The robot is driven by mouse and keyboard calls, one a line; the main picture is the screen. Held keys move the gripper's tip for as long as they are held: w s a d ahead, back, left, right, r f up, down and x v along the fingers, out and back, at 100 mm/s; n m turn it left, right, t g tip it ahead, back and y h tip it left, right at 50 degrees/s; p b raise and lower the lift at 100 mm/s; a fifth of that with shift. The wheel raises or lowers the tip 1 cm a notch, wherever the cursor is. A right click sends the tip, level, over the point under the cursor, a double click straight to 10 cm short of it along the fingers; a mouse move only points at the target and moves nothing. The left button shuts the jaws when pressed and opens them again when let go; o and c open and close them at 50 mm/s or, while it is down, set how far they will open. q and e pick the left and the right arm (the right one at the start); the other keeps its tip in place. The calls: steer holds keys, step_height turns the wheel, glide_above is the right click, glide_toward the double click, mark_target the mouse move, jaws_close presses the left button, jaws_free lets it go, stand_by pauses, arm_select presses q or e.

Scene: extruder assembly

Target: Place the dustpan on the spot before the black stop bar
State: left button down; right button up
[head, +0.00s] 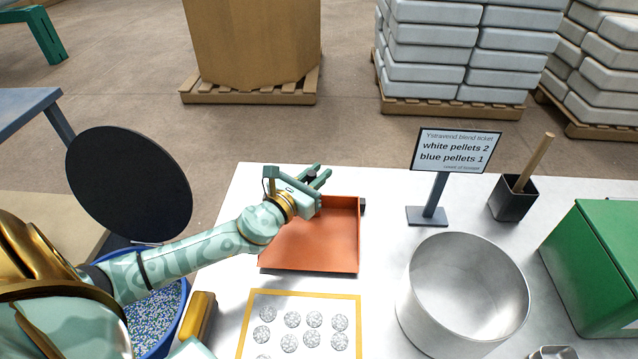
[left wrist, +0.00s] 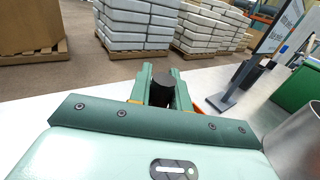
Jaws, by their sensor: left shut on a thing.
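The dustpan (head: 312,245) is an orange-red open pan on the white table, lying flat as far as I can tell. My left gripper (head: 318,176) is over its far edge. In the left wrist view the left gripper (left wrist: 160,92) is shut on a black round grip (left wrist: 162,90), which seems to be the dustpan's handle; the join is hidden. A small black piece (head: 362,206) shows beside the pan's far right corner. It looks like the end of the stop bar, the rest hidden behind the pan. My right gripper is in neither view.
A yellow-edged mat with several speckled discs (head: 301,294) lies in front of the pan. A metal bowl (head: 465,290), ticket stand (head: 433,215), black cup with scoop (head: 513,203) and green box (head: 600,260) stand right. A blue bucket of pellets (head: 155,315) is left.

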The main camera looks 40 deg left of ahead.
arm_select(q)
steer(key=shift+f, duration=0.95)
steer(key=shift+r, duration=0.25)
steer(key=c, duration=1.7)
jaws_free()
steer(key=shift+f, duration=0.15)
steer(key=o, duration=0.4)
steer(key=shift+s+r, duration=0.15)
steer(key=shift+r, duration=0.05)
steer(key=s, duration=0.7)
steer(key=shift+s+a, duration=0.1)
steer(key=shift+a, duration=0.05)
